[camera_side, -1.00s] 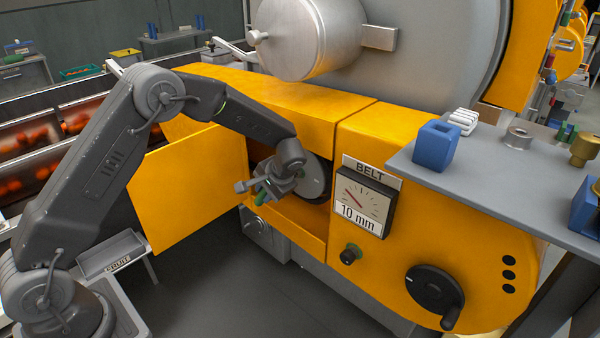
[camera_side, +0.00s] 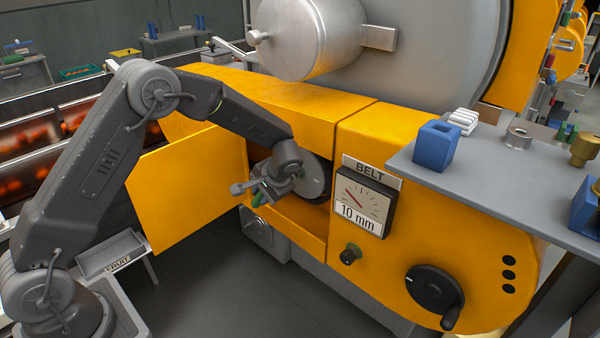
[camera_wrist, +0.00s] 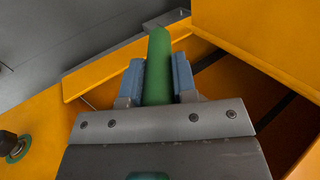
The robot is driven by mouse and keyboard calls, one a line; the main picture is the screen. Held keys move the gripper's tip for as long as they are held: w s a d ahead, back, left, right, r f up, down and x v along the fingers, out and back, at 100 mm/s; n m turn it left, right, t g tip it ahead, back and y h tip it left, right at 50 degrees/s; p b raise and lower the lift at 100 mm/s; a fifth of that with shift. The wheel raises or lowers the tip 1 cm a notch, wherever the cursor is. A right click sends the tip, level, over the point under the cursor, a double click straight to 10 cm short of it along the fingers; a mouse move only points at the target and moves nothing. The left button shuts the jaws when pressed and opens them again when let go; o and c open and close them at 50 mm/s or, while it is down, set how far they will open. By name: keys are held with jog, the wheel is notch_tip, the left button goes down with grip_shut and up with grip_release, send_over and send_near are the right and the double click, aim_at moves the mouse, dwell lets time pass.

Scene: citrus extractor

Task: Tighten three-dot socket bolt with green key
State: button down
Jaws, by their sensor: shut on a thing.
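My gripper (camera_side: 262,191) is at the open bay in the yellow machine front. It is shut on the green key (camera_wrist: 158,68), whose green shaft stands between the two blue-grey jaw pads in the wrist view. A round grey disc (camera_side: 314,178) sits in the bay just right of my gripper. The three-dot socket bolt cannot be made out, and I cannot tell whether the key touches a socket.
The yellow door (camera_side: 190,190) hangs open left of the bay. Right of the bay are a BELT gauge (camera_side: 362,203) reading 10 mm, a small green-ringed knob (camera_side: 350,254) and a black handwheel (camera_side: 435,289). A grey shelf (camera_side: 480,185) with a blue holder (camera_side: 436,146) juts out at right.

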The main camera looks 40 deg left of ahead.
jog(key=shift+s, duration=1.25)
jog(key=shift+s, duration=2)
